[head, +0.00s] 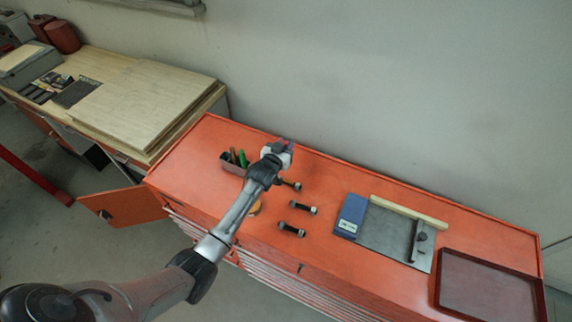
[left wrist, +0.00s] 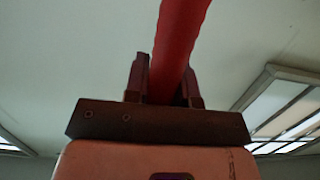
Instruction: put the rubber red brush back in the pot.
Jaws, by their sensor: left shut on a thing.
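My left gripper (head: 284,146) is above the back part of the orange cabinet top, a little right of the pot. In the left wrist view, the gripper (left wrist: 166,90) is shut on the red brush (left wrist: 181,35), whose smooth red shaft runs upward between the fingers and out of the picture. The brush cannot be made out clearly in the head view. The pot (head: 232,168) is a small grey container near the left of the cabinet top. Green and dark handles stick up from it, and my arm is close to its right side. My right gripper is not in view.
Several dark bolts (head: 303,207) lie right of my arm. A blue box (head: 350,214), a grey plate (head: 385,232) and a wooden strip (head: 408,211) lie farther right, then a dark red tray (head: 487,290). A wooden workbench (head: 140,95) stands left, and a wall is behind.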

